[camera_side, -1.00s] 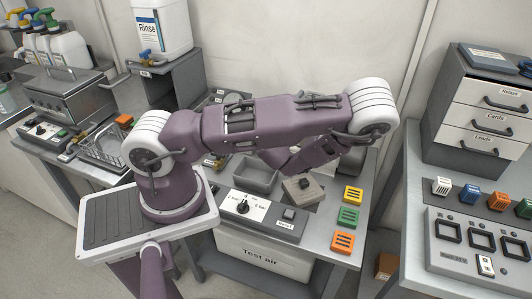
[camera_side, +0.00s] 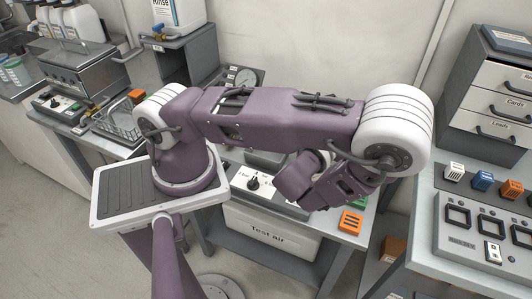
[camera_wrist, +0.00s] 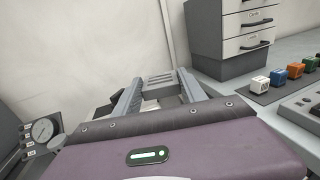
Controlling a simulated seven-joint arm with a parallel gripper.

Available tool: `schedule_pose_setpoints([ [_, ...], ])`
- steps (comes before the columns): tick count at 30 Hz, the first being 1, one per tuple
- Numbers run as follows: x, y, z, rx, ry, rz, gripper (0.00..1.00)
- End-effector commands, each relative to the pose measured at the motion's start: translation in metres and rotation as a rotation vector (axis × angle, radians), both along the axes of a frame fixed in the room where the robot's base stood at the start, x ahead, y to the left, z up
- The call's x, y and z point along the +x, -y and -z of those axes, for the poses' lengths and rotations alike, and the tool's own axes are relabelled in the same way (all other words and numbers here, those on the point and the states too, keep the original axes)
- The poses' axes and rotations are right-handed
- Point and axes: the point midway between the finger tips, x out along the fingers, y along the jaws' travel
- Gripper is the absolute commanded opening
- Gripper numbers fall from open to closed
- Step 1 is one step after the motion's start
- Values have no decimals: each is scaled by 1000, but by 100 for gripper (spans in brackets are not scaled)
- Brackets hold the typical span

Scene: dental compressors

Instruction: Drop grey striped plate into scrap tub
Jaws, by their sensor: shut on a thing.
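In the wrist view my gripper (camera_wrist: 160,88) has its two grey fingers on either side of a grey striped plate (camera_wrist: 159,80) and is shut on it. The plate's slotted face shows between the fingertips. In the side view my arm hides the gripper and the plate. A grey open tub stands on the bench behind my arm; only a part of it (camera_side: 264,160) shows there, and I cannot read any label on it.
Green (camera_side: 350,222) and orange (camera_side: 352,240) striped plates lie at the bench's right end. A drawer cabinet (camera_wrist: 232,35) and a row of coloured blocks stand on the right bench.

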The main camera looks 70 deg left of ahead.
Motion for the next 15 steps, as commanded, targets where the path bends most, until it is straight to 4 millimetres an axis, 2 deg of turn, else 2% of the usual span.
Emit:
schedule_pose_setpoints([
  [4, -5, -36, -4, -7, 6, -186, 3],
  [7, -20, -73, -2, -9, 7, -418, 3],
  [12, -66, -125, 22, -7, 3, -903, 3],
  [15, -96, -140, 45, -5, 1, -1185, 3],
])
